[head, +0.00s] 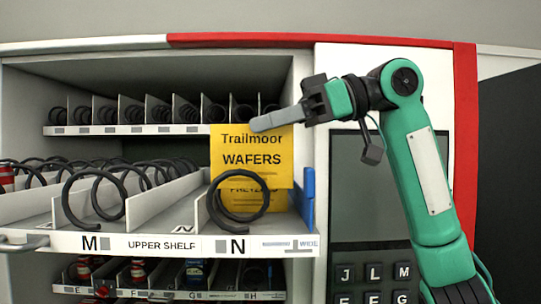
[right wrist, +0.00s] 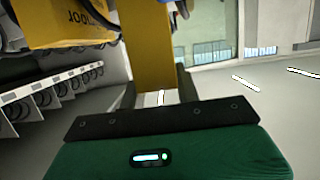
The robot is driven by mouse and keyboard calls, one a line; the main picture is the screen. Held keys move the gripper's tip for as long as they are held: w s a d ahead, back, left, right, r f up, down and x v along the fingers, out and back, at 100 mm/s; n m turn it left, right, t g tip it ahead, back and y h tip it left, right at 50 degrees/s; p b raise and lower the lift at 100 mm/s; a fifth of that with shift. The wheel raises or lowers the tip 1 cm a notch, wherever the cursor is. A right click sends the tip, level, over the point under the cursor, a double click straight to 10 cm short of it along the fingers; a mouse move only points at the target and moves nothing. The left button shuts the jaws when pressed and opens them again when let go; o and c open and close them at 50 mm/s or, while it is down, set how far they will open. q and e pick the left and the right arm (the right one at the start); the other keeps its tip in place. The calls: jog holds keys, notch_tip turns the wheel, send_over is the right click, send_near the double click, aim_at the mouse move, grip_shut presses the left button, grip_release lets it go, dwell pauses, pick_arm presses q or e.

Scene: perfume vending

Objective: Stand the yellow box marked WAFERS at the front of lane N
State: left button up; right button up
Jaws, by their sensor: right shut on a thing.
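The yellow box marked WAFERS (head: 252,146) is upright above lane N in the head view, raised off the shelf floor. My right gripper (head: 268,121) is shut on its upper part. The front coil (head: 212,205) of lane N overlaps the box's lower edge. A second yellow box, marked PRETZELS (head: 262,200), stands behind and below it, partly covered. In the right wrist view a yellow box (right wrist: 148,45) extends from my fingers; another yellow box (right wrist: 70,30) with upside-down lettering is beside it. The lane N label (head: 238,246) is on the shelf's front strip. My left gripper is out of view.
A divider (head: 165,201) separates lane N from lane M, whose coil (head: 66,205) is at left. A blue piece (head: 308,190) stands at lane N's right side. Other shelves with coils lie above and below. A keypad (head: 373,273) is on the right panel.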

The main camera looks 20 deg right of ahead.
aim_at(271, 161)
jog(key=shift+d+f+p, duration=0.1)
jog(key=shift+f+p, duration=0.25)
jog(key=shift+f, duration=2.3)
jog(key=o, duration=1.1)
jog(key=shift+f, duration=0.1)
